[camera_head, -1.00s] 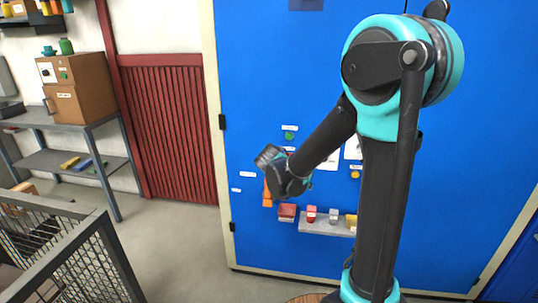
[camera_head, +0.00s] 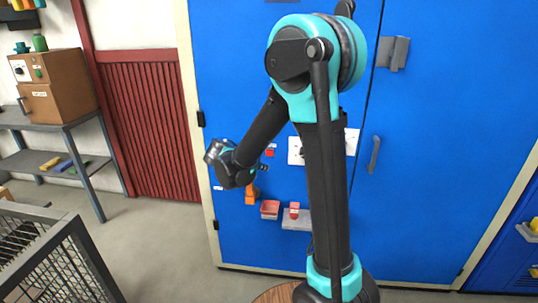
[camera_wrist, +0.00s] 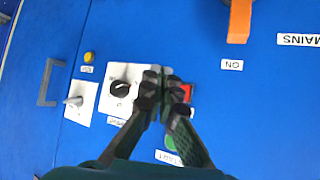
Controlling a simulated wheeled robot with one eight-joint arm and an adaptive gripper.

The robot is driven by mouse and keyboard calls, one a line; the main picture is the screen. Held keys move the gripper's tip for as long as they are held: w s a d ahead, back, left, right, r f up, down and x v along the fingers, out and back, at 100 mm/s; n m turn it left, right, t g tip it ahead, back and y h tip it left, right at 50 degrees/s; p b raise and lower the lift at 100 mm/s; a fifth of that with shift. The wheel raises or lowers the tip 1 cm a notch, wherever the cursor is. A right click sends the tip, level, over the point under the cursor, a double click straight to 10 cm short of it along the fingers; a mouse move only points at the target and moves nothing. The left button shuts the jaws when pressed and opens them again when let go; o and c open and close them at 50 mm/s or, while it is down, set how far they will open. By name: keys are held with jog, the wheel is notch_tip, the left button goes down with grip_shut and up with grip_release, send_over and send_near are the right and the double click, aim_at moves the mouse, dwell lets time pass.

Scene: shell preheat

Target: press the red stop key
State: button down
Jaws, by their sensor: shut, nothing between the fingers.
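The red stop key (camera_wrist: 187,92) is on the blue cabinet front, beside the black rotary knob's white plate. In the wrist view my gripper (camera_wrist: 158,80) is shut and empty, and its fingertips overlap the left part of the key. Whether they touch it I cannot tell. In the head view the red key (camera_head: 270,153) shows just above my gripper (camera_head: 263,168), right of my wrist. A green button (camera_wrist: 170,142) is partly hidden behind a finger in the wrist view.
A black rotary knob (camera_wrist: 121,88), a switch plate (camera_wrist: 80,101), a yellow button (camera_wrist: 89,57) and an orange handle (camera_wrist: 239,20) are on the panel nearby. Below are a red bin (camera_head: 270,210) and a small shelf (camera_head: 296,224). A mesh cage (camera_head: 60,255) stands at lower left.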

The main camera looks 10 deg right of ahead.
send_near(272, 156)
jog(key=shift+s+f+x, duration=0.15)
jog(key=shift+x, duration=0.75)
jog(key=shift+s+f+x, duration=0.1)
jog(key=shift+s+x, duration=0.05)
jog(key=shift+x, duration=0.75)
jog(key=shift+s+f+x, duration=0.15)
jog(key=shift+x, duration=0.75)
jog(key=shift+w+d, duration=0.15)
jog(key=shift+w, duration=0.25)
jog(key=shift+w+d, duration=0.1)
jog(key=shift+w, duration=0.3)
jog(key=shift+s, duration=0.1)
jog(key=shift+s+a, duration=0.25)
jog(key=shift+s, duration=0.5)
jog(key=shift+s, duration=0.1)
jog(key=s, duration=0.2)
jog(key=s+a, duration=0.1)
jog(key=s, duration=0.1)
jog(key=shift+s+a, duration=0.25)
